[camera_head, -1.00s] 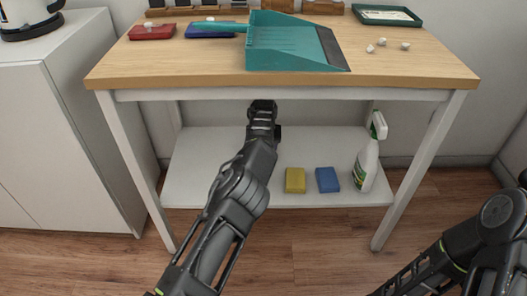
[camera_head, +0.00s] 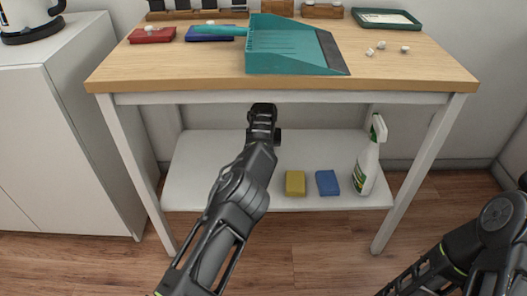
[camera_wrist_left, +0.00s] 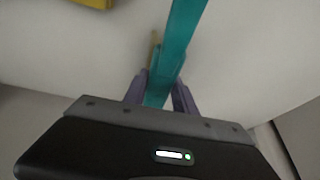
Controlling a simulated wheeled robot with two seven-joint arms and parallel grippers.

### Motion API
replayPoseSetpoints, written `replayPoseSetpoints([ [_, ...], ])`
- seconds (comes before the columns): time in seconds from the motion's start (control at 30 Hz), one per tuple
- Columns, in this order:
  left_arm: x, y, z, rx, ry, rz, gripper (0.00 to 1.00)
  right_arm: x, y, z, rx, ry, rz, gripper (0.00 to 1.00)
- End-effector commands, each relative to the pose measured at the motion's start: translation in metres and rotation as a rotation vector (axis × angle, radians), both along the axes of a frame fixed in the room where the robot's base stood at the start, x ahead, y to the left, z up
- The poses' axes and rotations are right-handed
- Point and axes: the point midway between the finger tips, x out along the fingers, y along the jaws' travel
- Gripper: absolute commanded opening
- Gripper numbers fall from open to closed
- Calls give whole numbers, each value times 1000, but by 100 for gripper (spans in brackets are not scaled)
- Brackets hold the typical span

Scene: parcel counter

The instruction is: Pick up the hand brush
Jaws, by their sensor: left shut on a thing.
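A teal handle, the hand brush (camera_wrist_left: 178,45) by its look, runs up through the left wrist view between the two fingers of my left gripper (camera_wrist_left: 158,90). The fingers are shut on it. The brush's far end is cut off by the top edge of that view. In the head view, my left arm reaches under the counter over the lower shelf, and the brush is hidden behind the arm. My right gripper is out of view; only part of my right arm shows at the lower right.
The counter (camera_head: 130,75) overhangs my left arm and carries a teal dustpan (camera_head: 285,50). On the lower shelf (camera_head: 195,175) are a yellow sponge (camera_head: 295,184), a blue sponge (camera_head: 327,183) and a spray bottle (camera_head: 368,160). Shelf space left of the arm is clear.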

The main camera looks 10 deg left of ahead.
Motion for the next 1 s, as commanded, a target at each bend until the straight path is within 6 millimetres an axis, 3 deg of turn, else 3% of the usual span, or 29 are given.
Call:
replayPoseSetpoints([
  [0.3, 0, 0, 0, 0, 0, 0, 0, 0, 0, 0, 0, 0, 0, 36],
  [0.77, 0, 0, 1, 0, -1, 0, 0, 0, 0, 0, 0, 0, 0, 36],
  [1.0, 1, 0, 26, -1, -4, -1, 0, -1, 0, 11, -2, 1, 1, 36],
])
